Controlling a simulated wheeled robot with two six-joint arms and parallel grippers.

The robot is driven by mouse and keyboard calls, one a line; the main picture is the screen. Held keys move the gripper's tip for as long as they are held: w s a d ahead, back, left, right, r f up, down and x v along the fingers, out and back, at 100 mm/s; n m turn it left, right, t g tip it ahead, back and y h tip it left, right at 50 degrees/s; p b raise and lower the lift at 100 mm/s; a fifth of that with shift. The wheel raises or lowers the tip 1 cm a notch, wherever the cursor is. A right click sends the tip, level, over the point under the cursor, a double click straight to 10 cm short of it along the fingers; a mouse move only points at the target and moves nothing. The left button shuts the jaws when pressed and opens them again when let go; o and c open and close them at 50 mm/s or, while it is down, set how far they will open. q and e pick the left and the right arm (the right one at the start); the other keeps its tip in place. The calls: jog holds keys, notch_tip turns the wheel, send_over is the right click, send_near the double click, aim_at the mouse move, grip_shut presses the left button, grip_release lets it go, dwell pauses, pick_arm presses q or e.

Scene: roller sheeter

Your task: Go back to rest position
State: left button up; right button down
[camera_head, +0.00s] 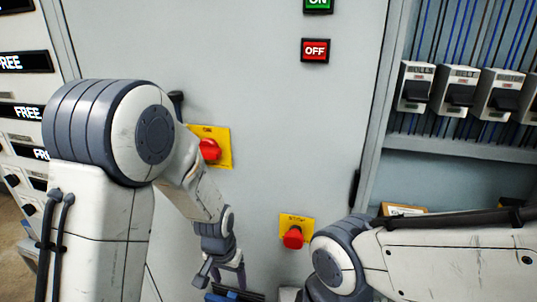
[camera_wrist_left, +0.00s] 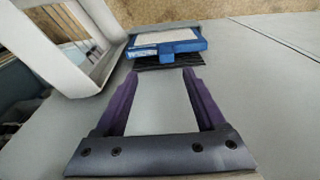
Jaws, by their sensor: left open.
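My left arm comes in from the left, and its gripper (camera_head: 224,279) hangs low in front of the grey cabinet. In the left wrist view this gripper (camera_wrist_left: 160,74) shows two purple fingers spread apart with nothing between them. A blue object with a pale top (camera_wrist_left: 166,48) lies beyond the fingertips, apart from them. My right arm enters from the right, bent at a grey joint near the bottom of the head view. Its gripper is out of view.
The grey cabinet (camera_head: 270,120) carries a green ON sign (camera_head: 318,4), a red OFF sign (camera_head: 315,50) and two red knobs on yellow plates (camera_head: 209,149) (camera_head: 293,237). An open cabinet with breakers (camera_head: 456,92) stands at right. A white frame (camera_wrist_left: 100,75) is left of my left gripper.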

pick_arm(q)
jog(key=s+d+r+m+g, duration=0.15)
jog(key=s+d+r, duration=0.25)
jog(key=s+r, duration=0.45)
jog(key=s+d+r+m, duration=0.3)
jog(key=s+d+r, duration=0.15)
jog(key=s, duration=0.75)
notch_tip(320, 180, up, 13)
jog(key=p, duration=1.2)
jog(key=shift+w+a+h, duration=0.15)
jog(key=shift+a+h, duration=0.15)
jog(key=shift+a, duration=0.15)
jog(key=shift+f, duration=0.15)
